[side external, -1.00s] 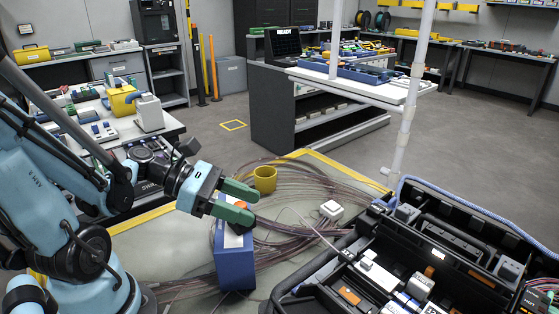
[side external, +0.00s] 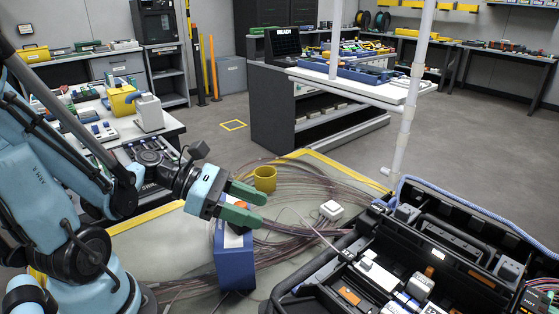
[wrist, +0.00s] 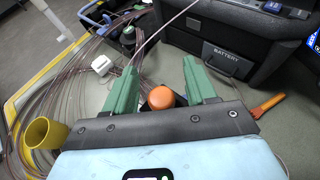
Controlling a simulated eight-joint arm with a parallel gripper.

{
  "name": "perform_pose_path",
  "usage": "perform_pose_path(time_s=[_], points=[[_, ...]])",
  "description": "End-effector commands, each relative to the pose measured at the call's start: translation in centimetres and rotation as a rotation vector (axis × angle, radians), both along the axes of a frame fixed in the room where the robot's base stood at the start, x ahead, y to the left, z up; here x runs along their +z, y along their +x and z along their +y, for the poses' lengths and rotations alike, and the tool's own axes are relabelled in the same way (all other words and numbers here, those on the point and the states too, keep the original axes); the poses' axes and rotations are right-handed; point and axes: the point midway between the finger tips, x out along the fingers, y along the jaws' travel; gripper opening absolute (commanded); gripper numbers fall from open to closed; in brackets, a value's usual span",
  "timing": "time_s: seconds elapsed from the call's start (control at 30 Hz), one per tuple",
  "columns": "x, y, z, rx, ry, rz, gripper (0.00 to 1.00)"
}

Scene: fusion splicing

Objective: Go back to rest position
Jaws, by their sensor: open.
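My gripper (side external: 250,207) has green fingers and a light blue body. It is open above a blue box (side external: 235,262) that stands upright on the mat. In the wrist view the two green fingers (wrist: 161,82) are spread apart. An orange rounded knob (wrist: 160,97) shows between them, below the gripper. In the side view the knob is partly hidden by the fingers. I cannot tell whether the fingers touch the box.
A yellow cup (side external: 265,179) and a white block (side external: 331,210) stand among coiled cables on the mat. A large open black case (side external: 440,235) fills the right. A white pole (side external: 408,110) rises behind it. An orange tool (wrist: 262,105) lies at the right in the wrist view.

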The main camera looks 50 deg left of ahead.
Motion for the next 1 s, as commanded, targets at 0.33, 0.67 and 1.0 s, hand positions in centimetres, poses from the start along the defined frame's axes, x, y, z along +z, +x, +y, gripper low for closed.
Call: perform_pose_path(time_s=[0.33, 0.67, 1.0], points=[[0.7, -1.2, 1.4, 0.007, 0.0, 0.001, 0.56], [1.9, -3.4, 3.5, 0.005, 0.001, 0.001, 0.56], [2.7, -4.8, 4.8, -0.002, -0.001, 0.001, 0.56]])
